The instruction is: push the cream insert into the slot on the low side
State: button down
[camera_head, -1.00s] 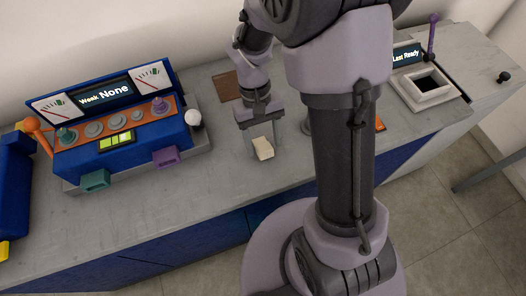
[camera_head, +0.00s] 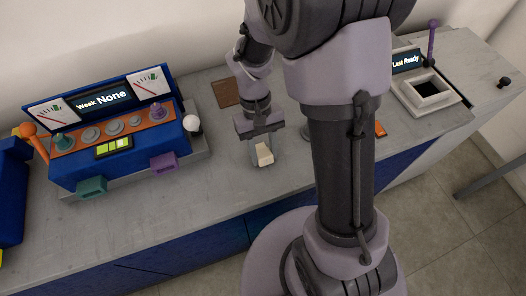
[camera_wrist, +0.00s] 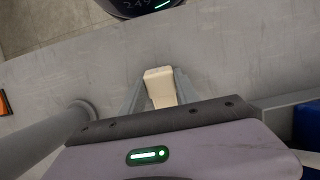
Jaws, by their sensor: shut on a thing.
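The cream insert (camera_head: 264,155) is a small block at the counter's middle. My gripper (camera_head: 259,151) is shut on it from above. The insert also shows between the two fingers in the wrist view (camera_wrist: 160,88), its end sticking out past them. I cannot tell whether it touches the counter. The blue console (camera_head: 119,140) stands to the left, with two gauges and a display reading "None". Low on its front are a teal holder (camera_head: 92,187) and a purple holder (camera_head: 164,162), apart from my gripper. The inside of each holder is too small to make out.
A white knob (camera_head: 193,123) sticks out at the console's right side. A brown plate (camera_head: 226,92) lies behind my gripper. A pale square-holed box (camera_head: 430,95) with a purple lever stands at the right. The counter (camera_head: 215,180) is bare between console and gripper.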

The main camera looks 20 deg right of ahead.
aim_at(264, 153)
notch_tip(264, 153, up, 6)
jog(key=p, duration=0.5)
jog(key=shift+r+p, duration=0.1)
jog(key=shift+p, duration=0.3)
